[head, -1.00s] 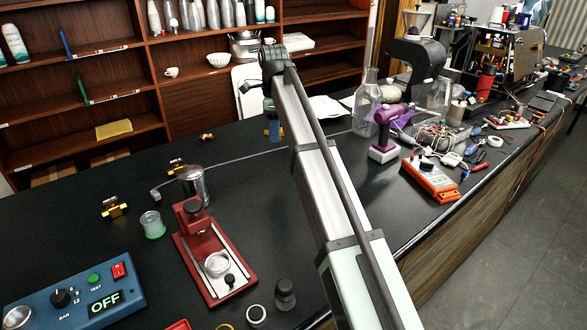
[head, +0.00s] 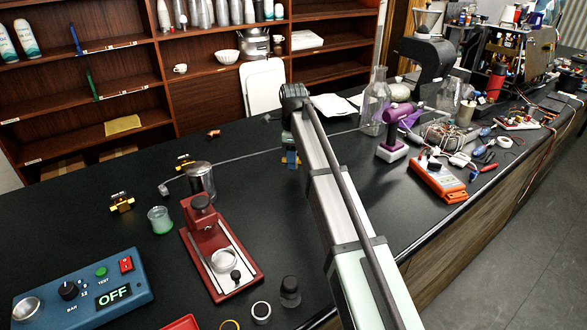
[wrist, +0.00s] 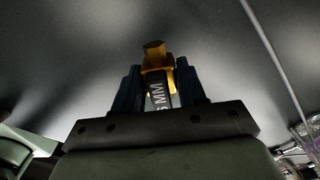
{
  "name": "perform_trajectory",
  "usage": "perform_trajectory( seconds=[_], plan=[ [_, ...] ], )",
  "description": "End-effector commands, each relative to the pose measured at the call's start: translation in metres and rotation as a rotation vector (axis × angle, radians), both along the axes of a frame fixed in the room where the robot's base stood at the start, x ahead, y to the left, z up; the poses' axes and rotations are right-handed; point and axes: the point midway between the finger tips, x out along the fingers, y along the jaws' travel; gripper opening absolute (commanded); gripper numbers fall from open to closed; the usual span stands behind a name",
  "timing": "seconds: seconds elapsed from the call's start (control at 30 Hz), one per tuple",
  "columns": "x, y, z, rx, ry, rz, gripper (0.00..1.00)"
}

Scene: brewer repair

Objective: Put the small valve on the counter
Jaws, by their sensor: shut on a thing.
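My gripper (head: 291,160) is shut on a small brass valve, which shows in the wrist view (wrist: 154,56) between two dark blue fingers. A dark label with white lettering ending in "MM" is on the held valve. I cannot tell whether the valve touches the counter. Other brass valves stand on the counter: one at the left (head: 122,203), one behind the steel cup (head: 185,162), and a smaller reddish-gold piece farther back (head: 214,133).
A steel cup (head: 202,178) with a long thin rod, a green-tinted glass (head: 160,220) and the red stand (head: 215,250) are left of my arm. A purple tool (head: 394,130) and glass flask (head: 376,100) stand to the right. Counter around my gripper looks clear.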

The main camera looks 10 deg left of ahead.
Motion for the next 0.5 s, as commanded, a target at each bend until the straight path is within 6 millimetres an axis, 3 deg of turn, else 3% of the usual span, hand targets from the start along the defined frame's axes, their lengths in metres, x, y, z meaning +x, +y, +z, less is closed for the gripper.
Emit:
perform_trajectory(
  seconds=[0.5],
  plan=[
    [0.000,0.000,-0.042,0.000,0.000,0.000,0.05]
  ],
)
